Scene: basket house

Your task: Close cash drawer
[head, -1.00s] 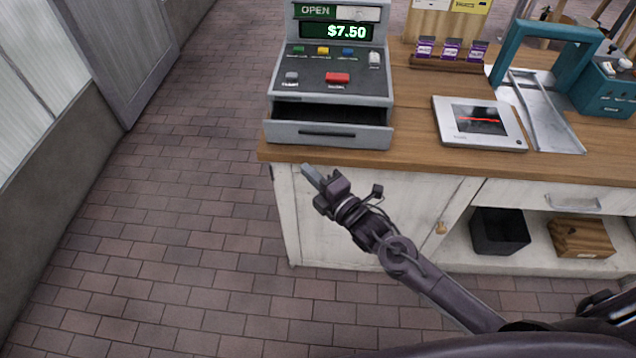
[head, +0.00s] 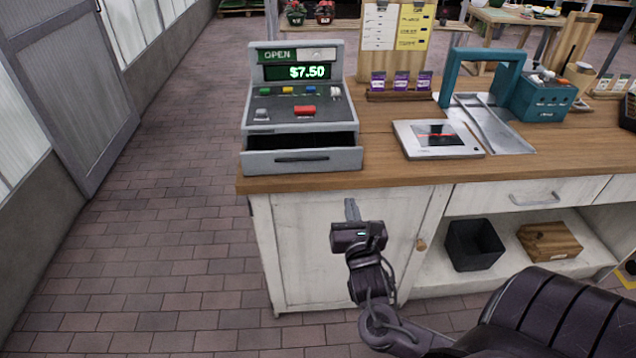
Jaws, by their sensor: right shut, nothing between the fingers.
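The grey cash register (head: 298,95) stands at the left end of the wooden counter. Its display shows OPEN and $7.50. Its cash drawer (head: 302,160) is pulled out toward me, with a dark gap behind its front panel. My right gripper (head: 351,207) is shut and empty. It is in front of the white cabinet door, lower in the picture than the drawer and a little to its right, apart from it. My left gripper is not in view.
The counter (head: 375,173) has a front edge below the drawer. A white tablet-like device (head: 438,139), purple packets (head: 402,83) and a teal-handled stand (head: 488,60) are to the right. Brick floor (head: 160,220) is clear on the left.

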